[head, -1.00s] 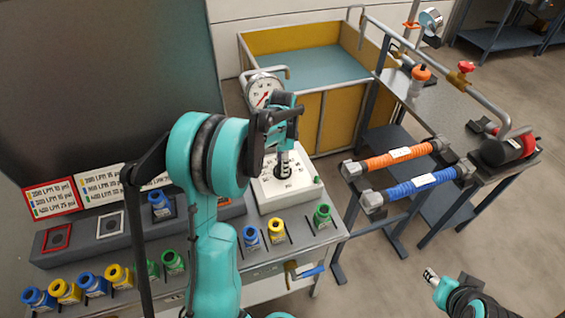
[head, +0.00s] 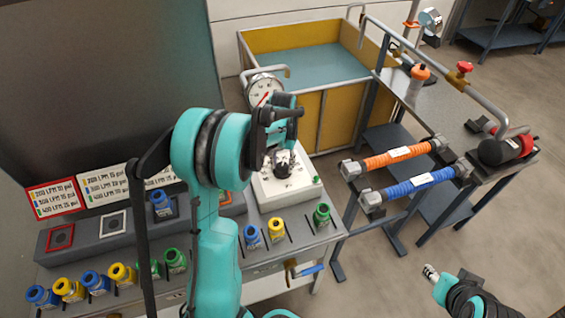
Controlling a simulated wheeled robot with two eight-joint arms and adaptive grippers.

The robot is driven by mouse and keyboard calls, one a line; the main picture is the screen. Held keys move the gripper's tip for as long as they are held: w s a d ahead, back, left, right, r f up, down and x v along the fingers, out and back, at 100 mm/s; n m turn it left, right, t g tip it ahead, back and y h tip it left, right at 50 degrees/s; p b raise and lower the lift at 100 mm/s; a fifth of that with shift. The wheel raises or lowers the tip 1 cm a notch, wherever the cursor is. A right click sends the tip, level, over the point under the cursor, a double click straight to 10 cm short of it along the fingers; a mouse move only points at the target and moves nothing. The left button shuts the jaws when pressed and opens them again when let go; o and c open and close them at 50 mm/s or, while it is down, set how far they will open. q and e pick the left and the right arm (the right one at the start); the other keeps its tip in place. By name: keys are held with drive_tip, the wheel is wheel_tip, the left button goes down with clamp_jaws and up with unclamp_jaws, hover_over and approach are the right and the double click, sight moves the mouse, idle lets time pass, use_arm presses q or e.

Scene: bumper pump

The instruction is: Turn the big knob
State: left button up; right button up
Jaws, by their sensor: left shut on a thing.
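The white control box (head: 269,201) stands on the bench below a round dial gauge (head: 263,90). The big black knob (head: 284,168) sits on its top face. My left gripper (head: 283,158) comes down from above and is shut on the knob, hiding part of it. A small green button (head: 317,180) is on the box's right side. My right gripper (head: 431,273) is low at the right, away from the bench, and its jaws are too small to judge.
Blue, yellow and green nozzles (head: 251,235) stand along the bench front, with more at left. Flow labels (head: 53,196) lean behind them. An orange hose (head: 398,156) and a blue hose (head: 411,187) span to the right-hand table. Open floor lies at lower right.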

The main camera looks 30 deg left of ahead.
sight(282, 166)
use_arm(q)
drive_tip(key=n, duration=0.5)
drive_tip(key=shift+n, duration=0.3)
idle(0.4)
drive_tip(key=o, duration=1.2)
drive_tip(key=shift+c, duration=0.2)
drive_tip(key=shift+r, duration=0.15)
wheel_tip(282, 166, up, 12)
drive_tip(key=shift+s+f, duration=0.1)
drive_tip(key=shift+f, duration=0.15)
